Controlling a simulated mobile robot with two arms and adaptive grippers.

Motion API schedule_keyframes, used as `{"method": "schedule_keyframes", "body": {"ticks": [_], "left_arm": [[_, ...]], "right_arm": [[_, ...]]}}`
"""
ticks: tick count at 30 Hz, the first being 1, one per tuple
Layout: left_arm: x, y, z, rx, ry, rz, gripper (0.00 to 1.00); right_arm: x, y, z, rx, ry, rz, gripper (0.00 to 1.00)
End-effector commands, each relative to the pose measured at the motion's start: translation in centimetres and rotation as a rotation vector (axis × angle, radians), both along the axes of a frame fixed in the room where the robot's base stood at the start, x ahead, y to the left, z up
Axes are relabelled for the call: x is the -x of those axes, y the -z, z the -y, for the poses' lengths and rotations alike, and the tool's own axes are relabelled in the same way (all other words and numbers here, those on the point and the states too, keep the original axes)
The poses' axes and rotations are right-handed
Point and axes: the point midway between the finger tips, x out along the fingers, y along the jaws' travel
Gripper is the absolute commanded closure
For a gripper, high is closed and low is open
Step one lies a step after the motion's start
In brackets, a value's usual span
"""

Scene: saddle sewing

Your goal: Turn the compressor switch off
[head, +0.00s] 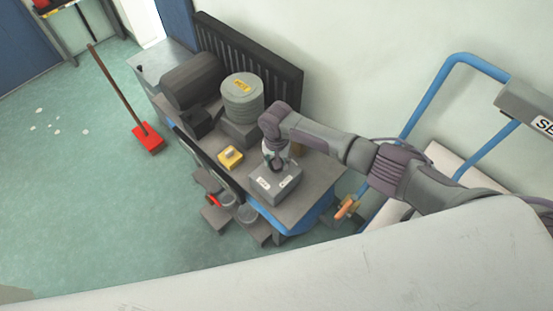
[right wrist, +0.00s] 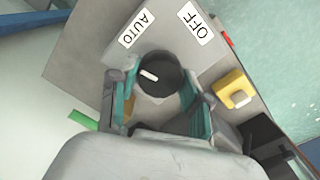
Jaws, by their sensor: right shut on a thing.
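The compressor switch is a dark round knob (right wrist: 160,73) with a white mark, on a grey box (head: 272,192). Two white labels are on the box, AUTO (right wrist: 136,28) and OFF (right wrist: 197,22). The white mark lies on the knob's left side, nearer the AUTO side than OFF. My right gripper (head: 277,163) reaches down onto the box from above. In the right wrist view its fingers (right wrist: 160,92) stand on either side of the knob, shut on it. In the head view the gripper hides most of the knob. My left gripper is not in view.
A yellow button box (head: 231,156) sits left of the switch box on the machine top. A grey cylinder (head: 242,98) and a dark motor (head: 190,80) stand behind. A blue-railed cart (head: 430,95) is at right. A red broom (head: 147,138) stands on open floor.

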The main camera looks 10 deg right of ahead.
Motion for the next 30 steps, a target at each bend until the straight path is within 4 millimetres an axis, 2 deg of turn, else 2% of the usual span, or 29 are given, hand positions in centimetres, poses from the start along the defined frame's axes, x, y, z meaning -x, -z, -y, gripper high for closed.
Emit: {"method": "schedule_keyframes", "body": {"ticks": [9, 30], "left_arm": [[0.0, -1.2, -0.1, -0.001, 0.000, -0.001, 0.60], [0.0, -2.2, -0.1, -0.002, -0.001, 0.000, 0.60]], "right_arm": [[0.1, -0.1, -0.1, -0.002, -0.296, -0.003, 0.87], [0.0, -0.1, -0.1, -0.001, -0.958, 0.001, 0.87]]}}
